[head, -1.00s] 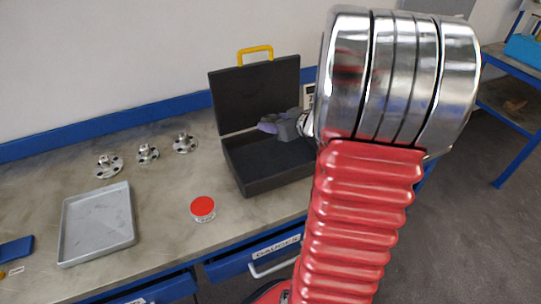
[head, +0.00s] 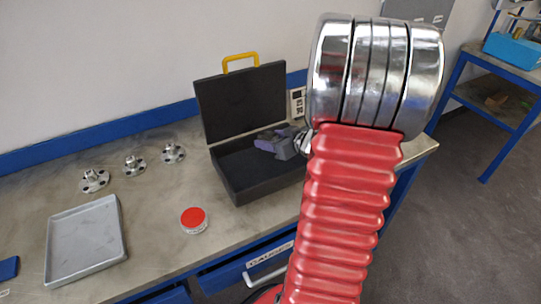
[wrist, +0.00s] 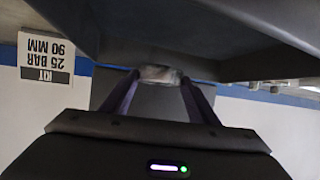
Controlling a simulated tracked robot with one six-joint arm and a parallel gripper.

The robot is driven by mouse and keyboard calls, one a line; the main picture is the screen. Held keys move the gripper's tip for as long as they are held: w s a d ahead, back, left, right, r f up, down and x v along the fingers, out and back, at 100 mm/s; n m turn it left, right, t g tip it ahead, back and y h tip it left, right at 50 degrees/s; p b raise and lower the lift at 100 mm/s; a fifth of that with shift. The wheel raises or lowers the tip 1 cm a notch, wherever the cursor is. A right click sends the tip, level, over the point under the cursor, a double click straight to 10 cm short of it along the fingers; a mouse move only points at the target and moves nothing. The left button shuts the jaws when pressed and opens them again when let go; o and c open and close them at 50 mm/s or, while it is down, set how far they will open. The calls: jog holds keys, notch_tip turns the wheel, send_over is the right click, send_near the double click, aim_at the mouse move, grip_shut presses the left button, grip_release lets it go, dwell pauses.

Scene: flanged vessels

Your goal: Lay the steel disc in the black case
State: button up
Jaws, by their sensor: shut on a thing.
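The black case (head: 273,185) stands open on the bench, its lid raised at the back with a yellow handle on top. My gripper (head: 260,144) is over the inside of the case, low in front of the lid. In the wrist view its two fingers (wrist: 158,80) are shut on the steel disc (wrist: 158,72), a small shiny grey piece seen nearly edge-on between the tips. The disc is hidden in the head view. I cannot tell whether it touches the case floor.
A red-lidded tin (head: 194,220) stands left of the case. A grey tray (head: 85,240) lies farther left, with three flanged steel parts (head: 134,166) behind it. A "25 BAR 90 MM" label (wrist: 45,47) shows close by in the wrist view. My red arm hides the case's right side.

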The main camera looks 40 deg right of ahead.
aim_at(272, 160)
jog(key=shift+f, duration=0.95)
jog(key=shift+f, duration=2.1)
jog(key=o, duration=1.6)
jog(key=shift+f, duration=0.15)
jog(key=shift+s+r, duration=0.2)
jog(key=shift+r, duration=0.05)
jog(key=v, duration=1.1)
jog(key=shift+s+r, duration=0.1)
jog(key=shift+s, duration=0.2)
